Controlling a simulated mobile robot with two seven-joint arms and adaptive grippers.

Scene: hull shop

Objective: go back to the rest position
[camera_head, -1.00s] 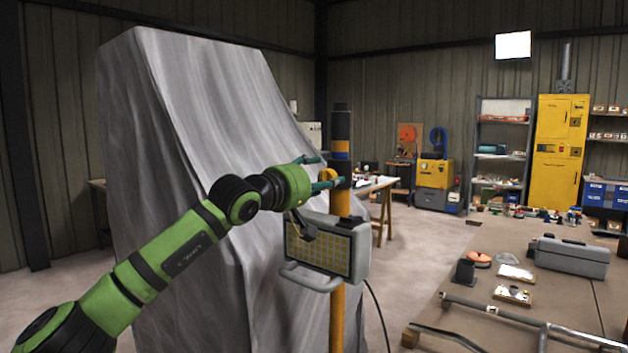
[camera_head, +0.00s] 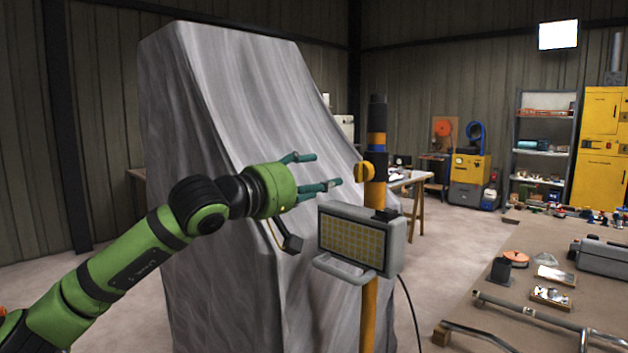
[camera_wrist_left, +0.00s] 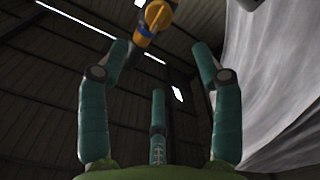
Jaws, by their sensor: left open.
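My left gripper (camera_head: 322,172) is open and empty, with its teal fingers pointing right in the head view. A lamp panel (camera_head: 356,238) with a yellow grid face hangs on the post below the gripper. My right gripper is not in view.
A large grey draped sheet (camera_head: 230,100) stands behind my left arm. A workbench (camera_head: 470,290) with pipes, a grey case (camera_head: 604,256) and small parts is at the right. A cable (camera_head: 411,305) hangs beside the post. Open floor lies between post and bench.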

